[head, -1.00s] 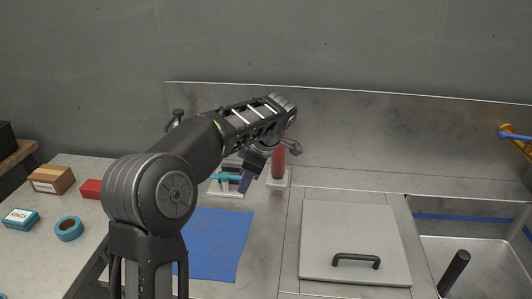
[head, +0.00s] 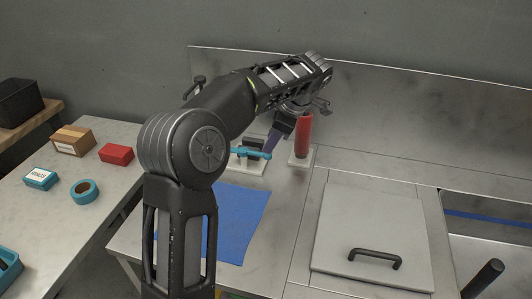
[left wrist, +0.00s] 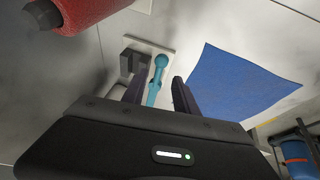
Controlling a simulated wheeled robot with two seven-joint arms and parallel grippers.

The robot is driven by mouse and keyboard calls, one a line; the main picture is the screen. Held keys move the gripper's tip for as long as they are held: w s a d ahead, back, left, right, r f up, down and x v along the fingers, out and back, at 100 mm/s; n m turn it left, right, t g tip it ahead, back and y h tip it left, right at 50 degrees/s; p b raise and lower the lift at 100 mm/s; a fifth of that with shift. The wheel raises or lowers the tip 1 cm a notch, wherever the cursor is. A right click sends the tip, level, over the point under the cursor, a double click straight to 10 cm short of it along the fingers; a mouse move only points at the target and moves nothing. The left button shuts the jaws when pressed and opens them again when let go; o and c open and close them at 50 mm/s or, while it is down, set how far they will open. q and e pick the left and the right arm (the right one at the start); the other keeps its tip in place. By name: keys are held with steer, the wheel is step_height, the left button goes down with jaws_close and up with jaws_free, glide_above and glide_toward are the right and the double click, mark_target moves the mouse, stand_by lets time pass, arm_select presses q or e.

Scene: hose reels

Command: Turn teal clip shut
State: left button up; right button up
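The teal clip (head: 252,153) is a short bar with a round end, on a pale base plate with a grey block, behind the blue mat. It also shows in the left wrist view (left wrist: 157,78), lying between my two finger outlines. My left gripper (head: 270,146) is just above and right of the clip in the head view, fingers pointing down. In the left wrist view my left gripper (left wrist: 157,90) has its fingers apart, one on each side of the teal bar. I cannot tell whether they touch it. My right gripper is not in view.
A red cylinder (head: 304,136) stands on a pale base right beside my left gripper. A blue mat (head: 240,222) lies in front. A lidded panel with a black handle (head: 375,258) is at right. Boxes and a teal ring (head: 84,191) lie on the left table.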

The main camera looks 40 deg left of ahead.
mark_target(264, 154)
arm_select(q)
steer(key=p+x, duration=0.1)
steer(key=x, duration=0.4)
steer(key=shift+a+f, duration=0.1)
steer(key=shift+f, duration=0.1)
jaws_close()
stand_by(1.2)
